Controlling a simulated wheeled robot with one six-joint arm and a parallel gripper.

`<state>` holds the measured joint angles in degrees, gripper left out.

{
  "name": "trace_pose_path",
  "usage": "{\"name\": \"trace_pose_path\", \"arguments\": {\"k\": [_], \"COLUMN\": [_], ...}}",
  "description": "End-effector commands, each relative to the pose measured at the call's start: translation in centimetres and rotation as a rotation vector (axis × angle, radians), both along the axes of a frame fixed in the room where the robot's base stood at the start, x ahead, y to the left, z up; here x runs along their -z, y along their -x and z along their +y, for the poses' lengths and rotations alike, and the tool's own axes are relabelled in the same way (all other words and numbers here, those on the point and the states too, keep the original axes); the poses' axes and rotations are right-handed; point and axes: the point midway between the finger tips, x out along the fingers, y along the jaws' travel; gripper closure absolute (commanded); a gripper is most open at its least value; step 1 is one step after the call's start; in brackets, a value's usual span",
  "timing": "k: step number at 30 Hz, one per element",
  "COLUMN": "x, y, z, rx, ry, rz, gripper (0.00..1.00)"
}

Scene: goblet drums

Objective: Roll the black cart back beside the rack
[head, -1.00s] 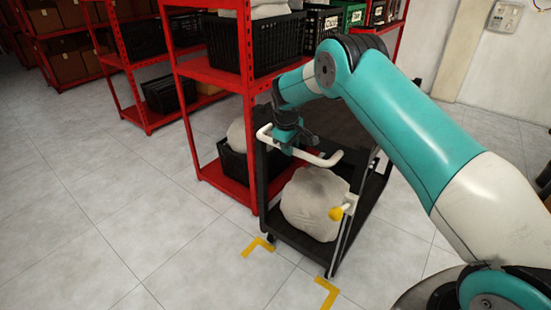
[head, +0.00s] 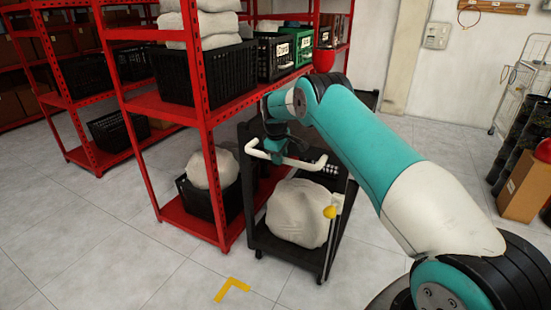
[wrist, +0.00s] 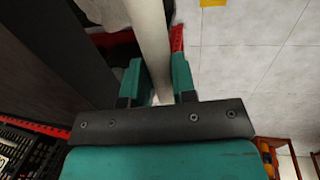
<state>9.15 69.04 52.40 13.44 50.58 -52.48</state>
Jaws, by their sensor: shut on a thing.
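The black cart (head: 283,252) stands close against the right side of the red rack (head: 207,150) in the head view. A large pale sack (head: 298,213) sits on its lower deck. Its white handle bar (head: 309,164) faces me, and my gripper (head: 280,157) is shut on the bar's left part. In the wrist view, the teal fingers of my gripper (wrist: 157,72) lie on both sides of the white bar (wrist: 150,35). The cart's far side is partly hidden by my arm.
A yellow corner mark (head: 232,288) lies on the floor in front of the cart's left side. The rack holds black crates (head: 190,75) and sacks. A cardboard box (head: 522,186) stands at the right. The tiled floor at left front is clear.

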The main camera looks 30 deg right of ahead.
Motion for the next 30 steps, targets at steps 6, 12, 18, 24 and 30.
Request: {"name": "trace_pose_path", "arguments": {"k": [6,12,18,24,30], "x": [-0.2,-0.2,-0.1,-1.0,-4.8], "y": [-0.2,-0.2,-0.1,0.0,0.3], "z": [-0.3,-0.4,-0.4,-0.2,0.6], "rx": [-0.003,-0.002,-0.001,-0.001,-0.003], "ry": [0.000,0.000,0.000,0.000,0.000], "rz": [-0.014,-0.013,-0.009,-0.008,-0.011], "gripper": [1.00,0.49,0.49,0.49,0.49]}}
